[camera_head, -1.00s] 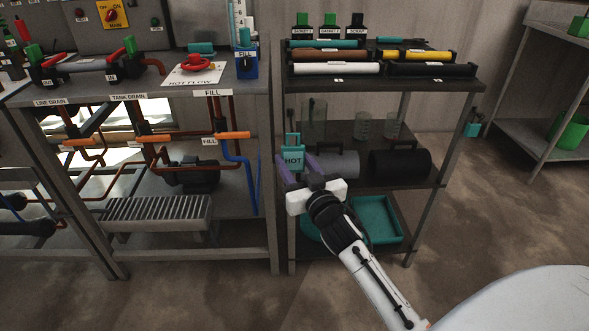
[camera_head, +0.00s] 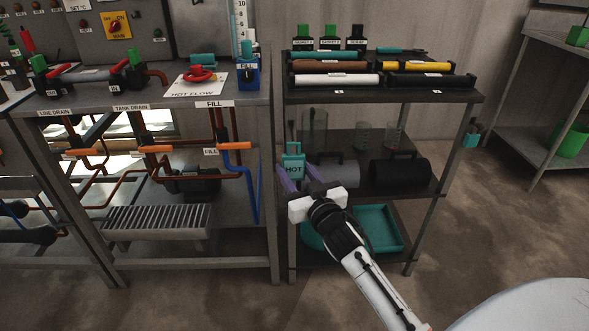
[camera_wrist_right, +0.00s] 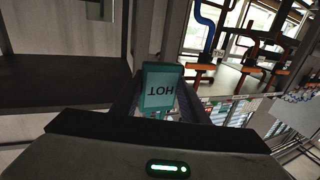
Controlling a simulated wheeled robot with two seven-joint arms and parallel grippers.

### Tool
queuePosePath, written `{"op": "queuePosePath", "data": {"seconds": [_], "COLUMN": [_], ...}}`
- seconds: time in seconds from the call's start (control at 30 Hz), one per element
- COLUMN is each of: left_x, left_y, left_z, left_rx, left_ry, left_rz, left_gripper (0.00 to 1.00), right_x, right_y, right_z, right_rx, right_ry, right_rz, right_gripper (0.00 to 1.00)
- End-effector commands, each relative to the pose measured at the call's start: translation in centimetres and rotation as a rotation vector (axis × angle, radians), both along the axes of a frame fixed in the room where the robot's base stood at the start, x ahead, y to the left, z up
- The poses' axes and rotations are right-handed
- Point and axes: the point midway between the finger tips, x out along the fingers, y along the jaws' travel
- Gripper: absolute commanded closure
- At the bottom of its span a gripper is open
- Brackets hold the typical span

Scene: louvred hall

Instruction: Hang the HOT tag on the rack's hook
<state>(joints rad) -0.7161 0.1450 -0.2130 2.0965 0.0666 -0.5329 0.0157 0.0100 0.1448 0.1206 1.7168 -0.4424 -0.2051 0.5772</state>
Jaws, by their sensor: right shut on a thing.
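The HOT tag (camera_head: 293,170) is a teal plate with dark lettering and a loop at its top. My right gripper (camera_head: 298,184) is shut on it, with purple fingers on either side, and holds it upright in front of the rack's left side. In the right wrist view the tag (camera_wrist_right: 159,88) stands between the fingers, its lettering upside down. The rack (camera_head: 450,97) is a dark shelf unit. A small teal thing (camera_head: 472,137) is at its right post; I cannot make out a hook there. My left gripper is not in view.
A pipe bench (camera_head: 150,101) stands close left of the rack. The rack holds rollers (camera_head: 337,79) on top, glass vessels (camera_head: 362,135) and dark cylinders (camera_head: 400,172) on the middle shelf, and a teal tray (camera_head: 378,228) below.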

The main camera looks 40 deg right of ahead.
Motion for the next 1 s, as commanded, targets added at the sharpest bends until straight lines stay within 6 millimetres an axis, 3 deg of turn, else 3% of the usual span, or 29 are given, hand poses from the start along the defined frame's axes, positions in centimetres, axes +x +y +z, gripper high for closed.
{"op": "queuePosePath", "data": {"seconds": [0.27,1.0], "left_x": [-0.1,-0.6], "left_y": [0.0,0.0], "left_z": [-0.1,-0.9], "left_rx": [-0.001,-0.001], "left_ry": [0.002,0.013], "left_rz": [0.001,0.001], "left_gripper": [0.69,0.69], "right_x": [0.1,3.2], "right_y": [-0.1,-1.9], "right_z": [0.0,-0.1], "right_rx": [0.000,-0.001], "right_ry": [0.000,0.000], "right_rz": [0.000,0.001], "right_gripper": [1.00,1.00]}}
